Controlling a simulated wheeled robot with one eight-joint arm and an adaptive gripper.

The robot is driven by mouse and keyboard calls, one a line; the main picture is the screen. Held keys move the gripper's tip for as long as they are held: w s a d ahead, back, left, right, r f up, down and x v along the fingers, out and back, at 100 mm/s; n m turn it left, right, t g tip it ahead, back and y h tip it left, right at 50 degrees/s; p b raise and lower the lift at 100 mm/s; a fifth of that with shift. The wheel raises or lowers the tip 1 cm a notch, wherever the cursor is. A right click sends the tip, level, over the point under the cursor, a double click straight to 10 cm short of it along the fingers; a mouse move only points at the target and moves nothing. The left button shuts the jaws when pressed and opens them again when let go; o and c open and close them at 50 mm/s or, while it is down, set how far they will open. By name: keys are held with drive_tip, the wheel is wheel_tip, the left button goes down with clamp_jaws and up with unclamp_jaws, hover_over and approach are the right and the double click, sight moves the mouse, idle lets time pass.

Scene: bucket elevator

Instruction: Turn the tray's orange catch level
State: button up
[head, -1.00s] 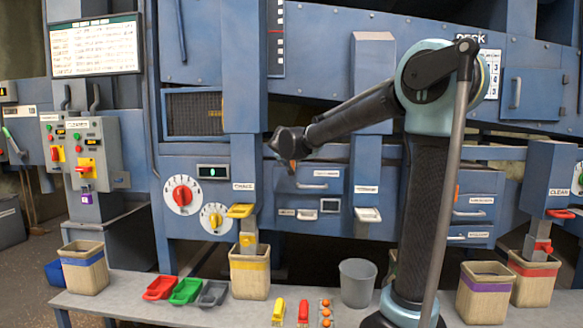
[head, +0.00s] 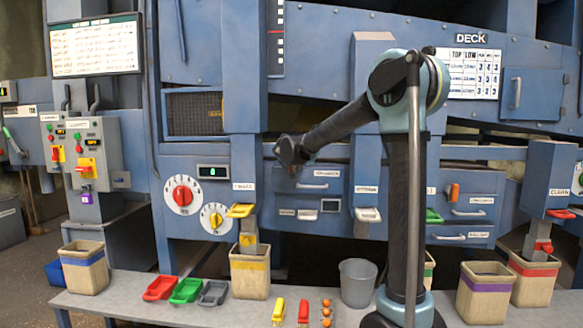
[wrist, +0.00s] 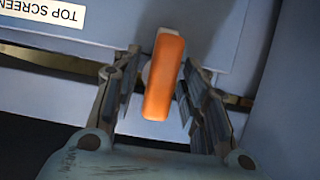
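The orange catch (wrist: 164,78) shows in the wrist view as a long rounded bar. It stands nearly upright in that picture, its top leaning slightly right, on a pale mount against a blue panel. A label reading "TOP SCREEN" (wrist: 45,10) appears upside down at the upper left. My gripper (wrist: 160,82) is open, one finger on each side of the catch. The left finger is apart from it; the right one is close, and I cannot tell if it touches. In the head view my gripper (head: 288,150) is at the upper left of the middle drawers, hiding the catch.
Another orange catch (head: 453,192) sits on the right drawer panel. A drawer handle (head: 312,185) lies just right of and below my gripper. The bench (head: 225,313) holds bins, scoops and a grey bucket (head: 357,283). A blue column (head: 243,110) stands left of my gripper.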

clamp_jaws()
drive_tip(key=shift+a, duration=0.1)
drive_tip(key=n+h, duration=0.2)
drive_tip(key=shift+a+n, duration=0.15)
drive_tip(key=shift+n, duration=0.25)
drive_tip(key=n+h, duration=0.2)
drive_tip(key=n, duration=0.1)
drive_tip(key=shift+a+f+t, duration=0.1)
drive_tip(key=shift+t, duration=0.2)
drive_tip(key=n+t+h, duration=0.1)
drive_tip(key=n+h, duration=0.1)
drive_tip(key=n, duration=0.1)
drive_tip(key=shift+a+f+n, duration=0.1)
drive_tip(key=shift+n, duration=0.2)
drive_tip(key=n+t, duration=0.1)
drive_tip(key=n, duration=0.3)
drive_tip(key=shift+f+h, duration=0.2)
drive_tip(key=shift+h, duration=0.2)
